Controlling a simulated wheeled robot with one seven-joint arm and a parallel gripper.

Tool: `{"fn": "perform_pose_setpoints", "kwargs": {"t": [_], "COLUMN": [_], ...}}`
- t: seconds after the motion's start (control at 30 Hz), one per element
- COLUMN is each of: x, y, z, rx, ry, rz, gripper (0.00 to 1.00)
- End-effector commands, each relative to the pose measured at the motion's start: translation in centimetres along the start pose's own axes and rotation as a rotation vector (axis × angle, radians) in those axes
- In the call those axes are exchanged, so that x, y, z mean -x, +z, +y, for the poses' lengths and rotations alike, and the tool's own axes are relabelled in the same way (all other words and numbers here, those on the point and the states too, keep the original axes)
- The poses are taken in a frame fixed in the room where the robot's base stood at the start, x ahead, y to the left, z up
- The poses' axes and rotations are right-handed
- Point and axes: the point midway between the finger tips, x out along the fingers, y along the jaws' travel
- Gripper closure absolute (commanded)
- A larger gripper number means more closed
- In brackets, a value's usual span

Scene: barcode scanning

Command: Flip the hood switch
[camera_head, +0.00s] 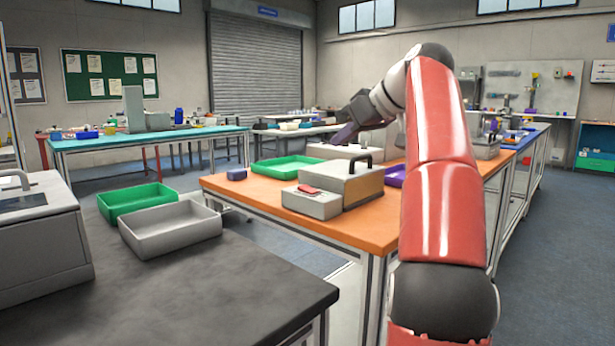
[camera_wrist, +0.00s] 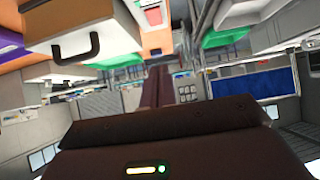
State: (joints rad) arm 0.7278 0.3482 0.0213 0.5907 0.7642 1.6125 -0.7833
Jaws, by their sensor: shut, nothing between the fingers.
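The hood (camera_head: 345,184) is a boxy beige-grey unit with a dark handle on top, standing on the orange table. A red switch (camera_head: 308,189) sits on the low grey block at its front left. My gripper (camera_head: 338,138) hangs in the air above and behind the hood in the head view, clear of the switch. In the wrist view the scene is upside down; the shut fingers (camera_wrist: 150,90) hold nothing, and the hood (camera_wrist: 75,22) with its handle is at the upper left. A small red patch near the top edge may be the switch; I cannot tell.
The orange table (camera_head: 275,212) also holds a green tray (camera_head: 283,165), a small blue box (camera_head: 236,174) and a purple tray (camera_head: 395,175) partly behind my arm. The dark near table (camera_head: 215,270) bears a grey tray (camera_head: 170,238) and a green tray (camera_head: 125,205). An aisle separates the tables.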

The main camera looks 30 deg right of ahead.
Motion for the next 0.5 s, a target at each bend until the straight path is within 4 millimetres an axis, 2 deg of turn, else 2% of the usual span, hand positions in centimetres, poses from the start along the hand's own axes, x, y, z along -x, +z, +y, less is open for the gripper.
{"fn": "perform_pose_setpoints", "kwargs": {"t": [0.17,0.27,0.37,0.5], "x": [-0.3,-1.2,-2.8,-5.9], "y": [0.0,0.0,0.0,0.0], "z": [0.0,-0.1,-0.2,-0.1], "rx": [0.000,0.000,0.000,-0.001], "ry": [0.000,-0.003,-0.003,-0.003], "rz": [0.000,-0.001,-0.002,-0.002], "gripper": [1.00,1.00,1.00,1.00]}}
